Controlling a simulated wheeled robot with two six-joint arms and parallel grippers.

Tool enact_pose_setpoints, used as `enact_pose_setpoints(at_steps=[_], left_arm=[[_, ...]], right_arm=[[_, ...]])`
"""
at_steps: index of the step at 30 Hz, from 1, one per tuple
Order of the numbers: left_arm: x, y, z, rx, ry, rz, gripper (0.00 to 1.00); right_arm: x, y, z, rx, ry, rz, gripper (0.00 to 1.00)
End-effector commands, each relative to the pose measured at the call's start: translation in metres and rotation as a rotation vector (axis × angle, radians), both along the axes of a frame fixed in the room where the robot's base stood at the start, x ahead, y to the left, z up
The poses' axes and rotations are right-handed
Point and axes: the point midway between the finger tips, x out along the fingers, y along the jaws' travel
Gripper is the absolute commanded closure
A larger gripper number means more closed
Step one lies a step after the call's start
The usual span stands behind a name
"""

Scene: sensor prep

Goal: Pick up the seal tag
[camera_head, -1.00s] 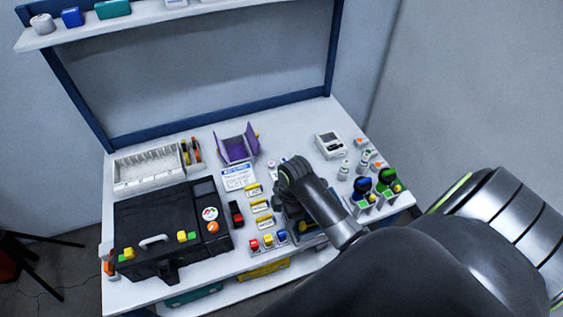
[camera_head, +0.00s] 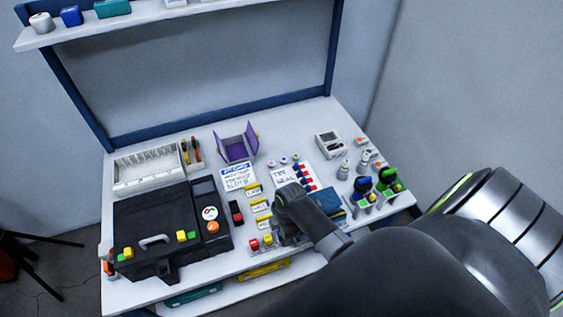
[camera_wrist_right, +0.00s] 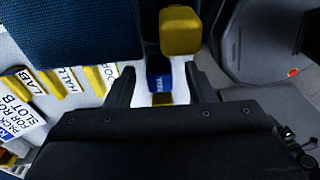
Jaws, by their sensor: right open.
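A blue tag (camera_wrist_right: 157,82) with small white lettering lies between the fingers of my right gripper in the right wrist view. It may be the seal tag, but I cannot read the lettering surely. My right gripper (camera_wrist_right: 160,92) is open, with a finger on either side of the tag and a gap showing. My left gripper is not in view.
A yellow block (camera_wrist_right: 180,30) and a dark blue textured pad (camera_wrist_right: 75,30) are close to the gripper. Yellow-edged labels (camera_head: 262,205), a black case (camera_head: 150,225), a purple open holder (camera_head: 236,146) and a white card (camera_head: 283,177) share the table.

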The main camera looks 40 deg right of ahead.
Motion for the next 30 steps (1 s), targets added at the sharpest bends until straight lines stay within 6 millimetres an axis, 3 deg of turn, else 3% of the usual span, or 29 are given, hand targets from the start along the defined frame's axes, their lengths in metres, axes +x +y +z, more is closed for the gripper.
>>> enact_pose_setpoints(at_steps=[2,13,23,30], left_arm=[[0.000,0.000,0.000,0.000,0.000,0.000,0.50],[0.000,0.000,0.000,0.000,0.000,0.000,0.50],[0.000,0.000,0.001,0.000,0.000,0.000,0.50],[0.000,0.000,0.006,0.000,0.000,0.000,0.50]], right_arm=[[0.000,0.000,0.000,0.000,0.000,0.000,0.51],[0.000,0.000,0.000,0.000,0.000,-0.001,0.97],[0.001,0.000,0.008,0.000,-0.002,-0.001,0.97],[0.001,-0.001,0.046,-0.001,-0.004,0.001,0.97]])
